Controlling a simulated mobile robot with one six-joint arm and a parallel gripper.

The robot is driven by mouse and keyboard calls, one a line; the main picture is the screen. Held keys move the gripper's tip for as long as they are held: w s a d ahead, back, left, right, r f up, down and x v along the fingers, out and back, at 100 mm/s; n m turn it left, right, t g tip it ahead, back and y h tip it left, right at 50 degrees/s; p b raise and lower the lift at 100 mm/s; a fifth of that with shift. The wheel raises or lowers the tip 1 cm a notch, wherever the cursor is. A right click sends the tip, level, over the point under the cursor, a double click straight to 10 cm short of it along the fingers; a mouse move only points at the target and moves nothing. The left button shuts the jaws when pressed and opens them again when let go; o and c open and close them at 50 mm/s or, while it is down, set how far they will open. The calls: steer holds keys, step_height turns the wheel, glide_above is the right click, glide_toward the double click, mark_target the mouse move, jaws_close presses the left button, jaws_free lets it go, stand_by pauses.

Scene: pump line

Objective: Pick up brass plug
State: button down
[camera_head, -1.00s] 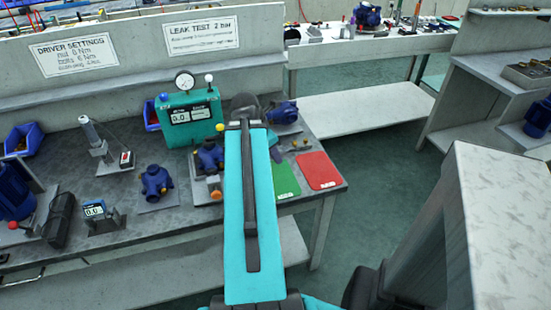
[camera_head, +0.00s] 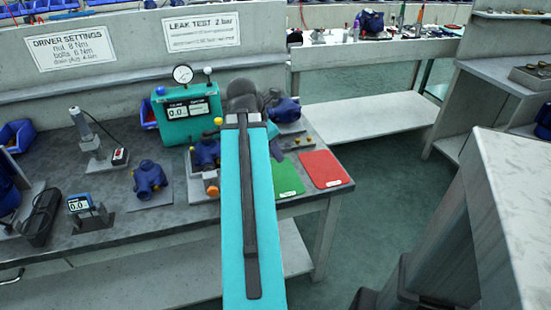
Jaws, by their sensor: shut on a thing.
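Small brass-coloured fittings (camera_head: 302,141) stand on a dark plate at the right part of the bench, just right of my arm. They are too small to tell which is the brass plug. My teal forearm reaches forward over the bench and covers its middle. My gripper's fingers are hidden behind the forearm and wrist, so neither they nor anything between them shows.
Green (camera_head: 287,179) and red (camera_head: 321,169) mats lie at the bench's right end. A teal leak tester (camera_head: 188,118) stands behind blue pump bodies (camera_head: 149,177). A pale cabinet (camera_head: 510,200) stands at right. Floor between is clear.

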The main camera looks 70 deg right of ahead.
steer(key=shift+s+a+f+b, duration=0.15)
steer(key=shift+a+b, duration=0.3)
steer(key=shift+b, duration=1.3)
steer(key=shift+a+r+b, duration=0.2)
steer(key=shift+a+b, duration=0.05)
steer(key=shift+b, duration=0.25)
steer(key=shift+d, duration=0.15)
steer(key=w+d+p, duration=0.3)
steer(key=d+p, duration=0.1)
steer(key=p, duration=0.2)
steer(key=w+d+r+p, duration=0.1)
steer(key=w+d+p, duration=0.3)
steer(key=d+p, duration=0.1)
steer(key=w+d+p, duration=0.3)
steer(key=d+p, duration=0.1)
steer(key=p, duration=0.4)
steer(key=shift+w+d+r, duration=0.2)
steer(key=shift+d+r, duration=0.15)
steer(key=shift+d, duration=0.05)
steer(key=p, duration=0.3)
steer(key=shift+w+a, duration=0.1)
steer(key=shift+w, duration=0.05)
steer(key=shift+a+p, duration=0.15)
steer(key=shift+p, duration=0.8)
